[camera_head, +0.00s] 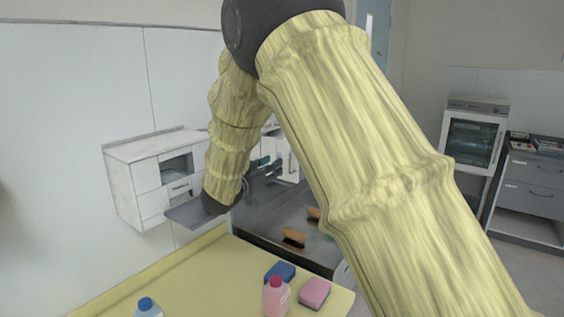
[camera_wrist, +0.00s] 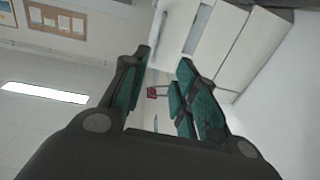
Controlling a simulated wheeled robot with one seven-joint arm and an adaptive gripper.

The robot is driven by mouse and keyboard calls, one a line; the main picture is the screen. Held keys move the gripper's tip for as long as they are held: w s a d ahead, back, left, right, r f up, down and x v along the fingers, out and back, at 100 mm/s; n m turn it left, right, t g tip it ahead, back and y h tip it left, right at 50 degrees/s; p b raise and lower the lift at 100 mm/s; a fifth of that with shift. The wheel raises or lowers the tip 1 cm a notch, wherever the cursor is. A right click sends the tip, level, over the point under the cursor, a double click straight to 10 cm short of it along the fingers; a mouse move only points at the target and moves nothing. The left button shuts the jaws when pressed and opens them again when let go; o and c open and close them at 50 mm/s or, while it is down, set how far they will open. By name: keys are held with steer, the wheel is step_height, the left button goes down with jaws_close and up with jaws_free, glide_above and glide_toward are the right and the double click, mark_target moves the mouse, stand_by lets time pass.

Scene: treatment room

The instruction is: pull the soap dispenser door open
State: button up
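A white box with an upright handle (camera_head: 287,165), which looks like the soap dispenser, is on the wall behind my arm, which partly hides it. My gripper (camera_head: 268,165) has dark fingers with green pads and is in front of this box, close to its lower left. In the wrist view my gripper (camera_wrist: 165,60) is open, with nothing held between the pads. White panels (camera_wrist: 228,45) with a grey bar-like handle (camera_wrist: 196,30) lie just beyond the right finger. I cannot tell whether a finger touches the handle. The door looks shut.
A white wall cabinet (camera_head: 133,182) is at the left. Two brushes (camera_head: 293,237) lie on a dark surface below the gripper. A yellow counter (camera_head: 205,275) holds a pink bottle (camera_head: 276,297), a blue-capped bottle (camera_head: 148,308) and sponges (camera_head: 314,292).

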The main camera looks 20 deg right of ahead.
steer(key=shift+v, duration=2.65)
steer(key=shift+c, duration=0.2)
